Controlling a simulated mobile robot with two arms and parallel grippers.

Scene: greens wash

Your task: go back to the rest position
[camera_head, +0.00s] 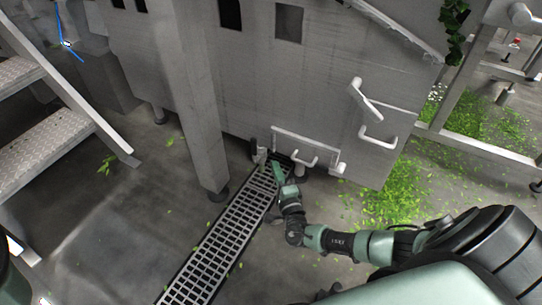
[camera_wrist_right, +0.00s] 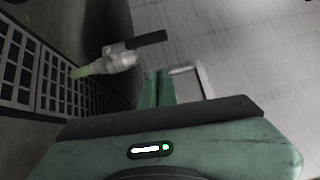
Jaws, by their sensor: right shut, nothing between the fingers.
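My right gripper (camera_head: 277,170) reaches down to the low front of the grey machine, above the far end of the floor grate. In the right wrist view its green fingers (camera_wrist_right: 157,87) are together with nothing between them. A small valve-like fitting (camera_wrist_right: 119,60) with a dark handle is ahead and to the left of the fingertips, apart from them in that picture. The fitting also shows beside the machine's lower edge in the head view (camera_head: 259,156), small and partly unclear. My left gripper is not in view.
The grey machine (camera_head: 290,90) has white handles (camera_head: 377,138) and a bar near my right gripper. A floor grate (camera_head: 218,250) runs toward me. Metal steps (camera_head: 45,140) stand at left. Green leaves (camera_head: 400,205) litter the floor at right. Floor left of the grate is mostly clear.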

